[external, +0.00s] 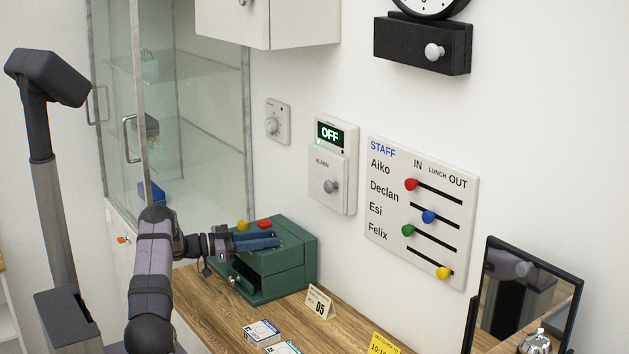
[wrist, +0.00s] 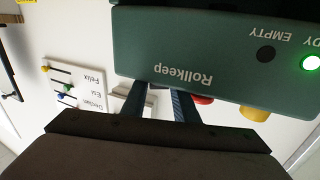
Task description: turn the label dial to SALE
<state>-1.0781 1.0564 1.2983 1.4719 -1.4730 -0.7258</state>
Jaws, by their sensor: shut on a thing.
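A green Rollkeep machine (external: 290,265) stands at the back left of the wooden counter, with a yellow knob (external: 242,226) and a red knob (external: 264,223) on top. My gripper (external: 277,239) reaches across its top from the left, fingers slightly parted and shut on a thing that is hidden. This is likely the label dial, but neither view shows its face or setting. In the wrist view, upside down, the fingers (wrist: 160,92) pass behind the edge of the green machine (wrist: 190,60). The red knob (wrist: 202,100) is just beside one finger, outside the grip. The word SALE is not visible.
An alarm box (external: 334,180) reading OFF, a small wall dial (external: 273,123) and a staff slider board (external: 390,235) hang behind. A glass cabinet (external: 200,150) is at left. A green light (wrist: 310,62) glows on the machine.

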